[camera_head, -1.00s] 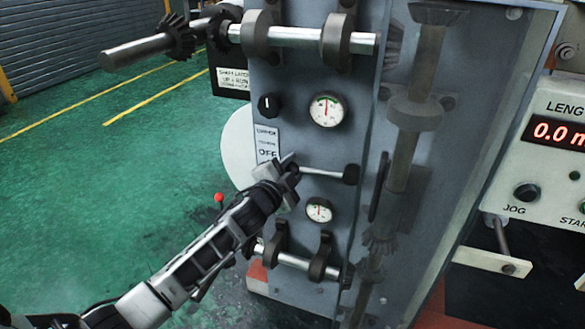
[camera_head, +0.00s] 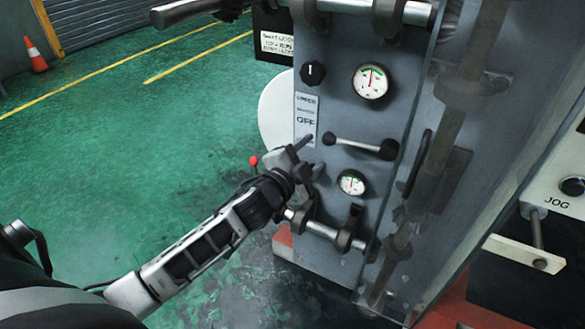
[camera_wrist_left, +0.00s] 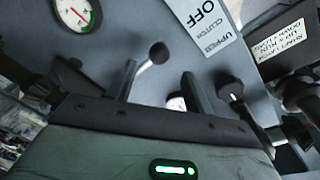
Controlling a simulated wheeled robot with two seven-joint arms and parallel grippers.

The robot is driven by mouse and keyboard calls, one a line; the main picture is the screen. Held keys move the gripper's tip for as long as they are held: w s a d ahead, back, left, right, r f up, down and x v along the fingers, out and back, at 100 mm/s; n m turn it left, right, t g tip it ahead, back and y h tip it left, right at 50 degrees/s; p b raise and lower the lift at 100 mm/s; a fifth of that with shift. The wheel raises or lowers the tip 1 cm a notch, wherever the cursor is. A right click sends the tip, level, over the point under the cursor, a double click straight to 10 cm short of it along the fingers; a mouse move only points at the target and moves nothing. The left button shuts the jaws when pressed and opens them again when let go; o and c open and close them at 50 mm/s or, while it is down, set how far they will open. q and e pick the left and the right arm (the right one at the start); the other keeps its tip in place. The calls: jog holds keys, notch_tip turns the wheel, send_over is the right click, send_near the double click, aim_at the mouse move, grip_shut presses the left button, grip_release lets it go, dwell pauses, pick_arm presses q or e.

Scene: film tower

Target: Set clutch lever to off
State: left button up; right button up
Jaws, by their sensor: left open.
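The clutch lever (camera_head: 358,144) is a pale rod on the grey panel, lying nearly level with its left end slightly higher. A black ball is on its left end; the right end meets a dark hub. The label plate (camera_head: 306,118) reading OFF is left of and above the ball. My left gripper (camera_head: 310,156) is open and empty, below and left of the ball. In the left wrist view the ball (camera_wrist_left: 158,52) shows between the fingers (camera_wrist_left: 160,88), with no clear contact, and the plate (camera_wrist_left: 207,28) reads UPPER CLUTCH OFF. My right gripper is out of view.
Gauges sit above (camera_head: 371,81) and below (camera_head: 351,182) the lever, with a selector knob (camera_head: 313,73) at upper left. A lower shaft (camera_head: 322,230) sticks out near my left wrist. A clear guard (camera_head: 490,150) stands at right. Green floor (camera_head: 130,150) is open at left.

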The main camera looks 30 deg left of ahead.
pick_arm(q)
jog(key=s, duration=0.7)
jog(key=shift+s+a+r, duration=0.15)
jog(key=shift+a+r, duration=0.1)
jog(key=s+d+f+n+g+h+p, duration=0.1)
jog(key=s+d+f+n+g+p, duration=0.1)
jog(key=s, duration=0.6)
jog(key=s+d+f+n+g+h+p, duration=0.1)
jog(key=s+d+f+n+g+p, duration=0.2)
jog(key=s+d+f+n, duration=0.4)
jog(key=s+d+g, duration=0.1)
jog(key=d, duration=0.2)
jog(key=shift+d+n+h, duration=0.2)
jog(key=shift+n+h, duration=0.1)
jog(key=shift+n, duration=0.1)
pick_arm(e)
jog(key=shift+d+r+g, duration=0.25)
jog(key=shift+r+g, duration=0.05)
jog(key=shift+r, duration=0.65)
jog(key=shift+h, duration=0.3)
